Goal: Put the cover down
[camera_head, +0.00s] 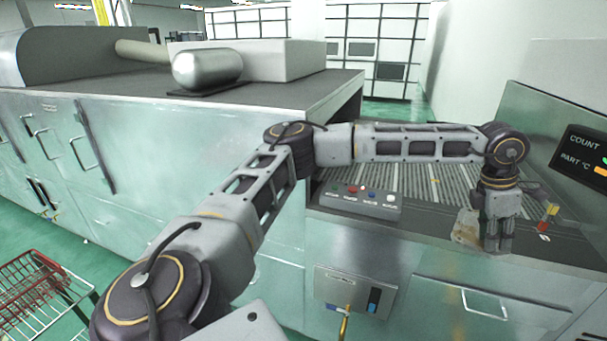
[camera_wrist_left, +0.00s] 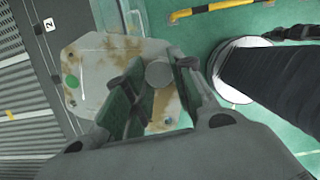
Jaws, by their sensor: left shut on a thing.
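The cover (camera_wrist_left: 95,48) is a light grey, rust-stained casting with a round boss and a green dot. My left gripper (camera_wrist_left: 160,92) is shut on it, at or near the boss. In the head view the left gripper (camera_head: 496,246) points down at the front right edge of the ribbed bed, and the cover (camera_head: 466,228) shows partly beside its fingers. The gripper hides the rest of it. I cannot tell whether the cover touches the surface below. My right gripper is not in view.
A control box (camera_head: 360,200) with coloured buttons sits on the machine's front ledge. The ribbed bed (camera_head: 400,183) runs behind it, with a display (camera_head: 585,158) at the right.

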